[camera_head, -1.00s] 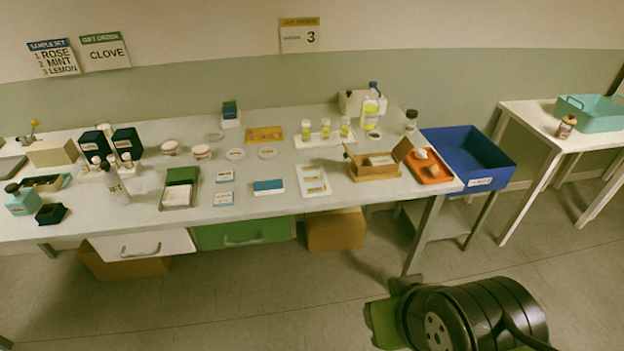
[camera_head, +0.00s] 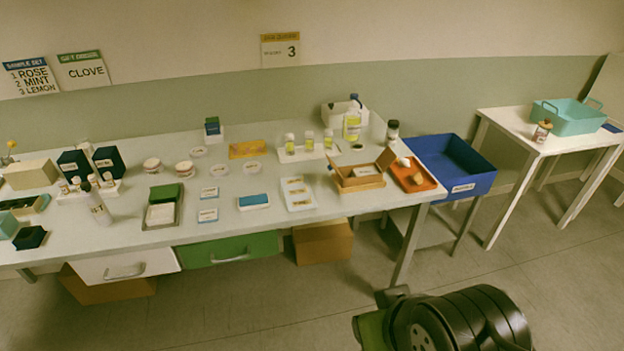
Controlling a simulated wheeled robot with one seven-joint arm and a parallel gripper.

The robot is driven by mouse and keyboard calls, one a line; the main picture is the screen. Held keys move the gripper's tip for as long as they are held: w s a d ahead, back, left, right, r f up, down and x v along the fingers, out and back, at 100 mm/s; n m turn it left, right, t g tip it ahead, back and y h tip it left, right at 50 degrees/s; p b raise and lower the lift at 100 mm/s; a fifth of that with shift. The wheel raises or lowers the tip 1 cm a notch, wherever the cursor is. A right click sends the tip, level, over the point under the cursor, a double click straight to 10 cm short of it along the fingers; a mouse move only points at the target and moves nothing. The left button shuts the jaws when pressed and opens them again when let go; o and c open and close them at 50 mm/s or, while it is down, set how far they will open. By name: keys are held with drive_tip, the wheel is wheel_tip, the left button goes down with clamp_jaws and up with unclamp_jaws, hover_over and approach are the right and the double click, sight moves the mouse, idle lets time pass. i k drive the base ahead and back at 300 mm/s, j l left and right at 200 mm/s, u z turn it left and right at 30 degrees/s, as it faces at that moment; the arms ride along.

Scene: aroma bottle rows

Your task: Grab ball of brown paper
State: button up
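An orange tray (camera_head: 428,184) lies at the right end of the long table. A small tan-brown lump (camera_head: 418,178) sits in it and may be the ball of brown paper; it is too small to be sure. A whitish round thing (camera_head: 404,162) is at the tray's far side. My gripper is not visible; only a dark and green part of my arm shows at the bottom right, in front of the table and apart from the tray.
An open wooden box (camera_head: 357,184) stands just left of the tray. A blue bin (camera_head: 460,155) is just right of it. A white side table (camera_head: 510,127) holds a teal basket (camera_head: 570,122). Floor between the tables is clear.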

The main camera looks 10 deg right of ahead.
sight(416, 177)
drive_tip(key=i+l+z, duration=0.1)
drive_tip(key=i+z, duration=0.25)
drive_tip(key=i, duration=0.5)
drive_tip(key=i+j+z, duration=0.15)
drive_tip(key=i+z, duration=0.15)
drive_tip(key=i, duration=0.5)
